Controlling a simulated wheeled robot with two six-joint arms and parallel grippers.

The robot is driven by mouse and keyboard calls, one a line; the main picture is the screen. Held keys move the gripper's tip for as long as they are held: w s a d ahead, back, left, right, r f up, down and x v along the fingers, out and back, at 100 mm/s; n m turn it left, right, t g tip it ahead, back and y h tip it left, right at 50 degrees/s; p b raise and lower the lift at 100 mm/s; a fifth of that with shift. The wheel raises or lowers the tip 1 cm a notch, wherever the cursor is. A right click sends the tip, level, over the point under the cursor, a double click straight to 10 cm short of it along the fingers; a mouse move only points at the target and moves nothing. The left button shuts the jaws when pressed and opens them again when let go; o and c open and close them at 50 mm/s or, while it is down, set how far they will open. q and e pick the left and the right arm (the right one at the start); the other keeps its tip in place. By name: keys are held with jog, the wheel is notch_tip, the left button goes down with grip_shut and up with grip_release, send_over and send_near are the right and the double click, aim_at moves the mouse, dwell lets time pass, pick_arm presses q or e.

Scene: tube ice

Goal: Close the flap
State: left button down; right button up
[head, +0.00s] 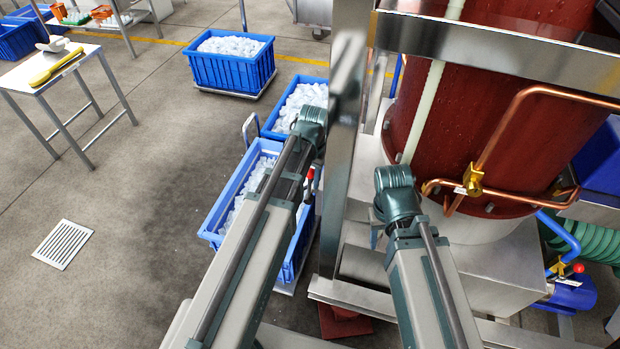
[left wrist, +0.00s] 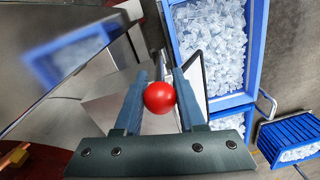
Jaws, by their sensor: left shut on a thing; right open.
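A round red knob (left wrist: 159,97) sits between the two fingers of my left gripper (left wrist: 159,84) in the left wrist view, and the gripper is shut on it. The red knob (head: 310,174) also shows small in the head view, beside the steel post and below the end of my left arm. My left fingers are mostly hidden there. The flap itself cannot be clearly told apart; a pale dark-edged panel (left wrist: 192,72) lies behind the knob in the left wrist view. My right gripper (head: 376,232) is mostly hidden below its wrist, in front of the red cylinder's base, open and apart from the knob.
A steel post (head: 340,150) stands close beside my left arm. A red cylinder (head: 450,110) with copper pipes (head: 500,130) is at the right. Blue crates of ice (head: 222,215) stand below and left of the post. A yellow-tooled table (head: 45,80) is far left; open floor lies between.

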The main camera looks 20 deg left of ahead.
pick_arm(q)
jog(key=shift+s+a+h, duration=0.1)
jog(key=shift+a+h, duration=0.05)
jog(key=shift+h, duration=0.15)
dwell(0.8)
jog(key=shift+a+f+h, duration=0.15)
jog(key=shift+a+h, duration=0.45)
jog(key=shift+a, duration=0.05)
jog(key=shift+a+f+h+b, duration=0.3)
jog(key=shift+a+h+b, duration=0.25)
jog(key=shift+a, duration=0.25)
jog(key=shift+a+f+h+b, duration=0.25)
jog(key=shift+a+h+b, duration=0.25)
jog(key=shift+a, duration=0.3)
jog(key=shift+a+f+h+b, duration=0.3)
jog(key=shift+a+h+b, duration=0.25)
jog(key=shift+a, duration=0.25)
jog(key=c, duration=0.6)
grip_release()
jog(key=shift+a, duration=0.15)
jog(key=shift+w+r, duration=0.15)
jog(key=shift+w, duration=0.05)
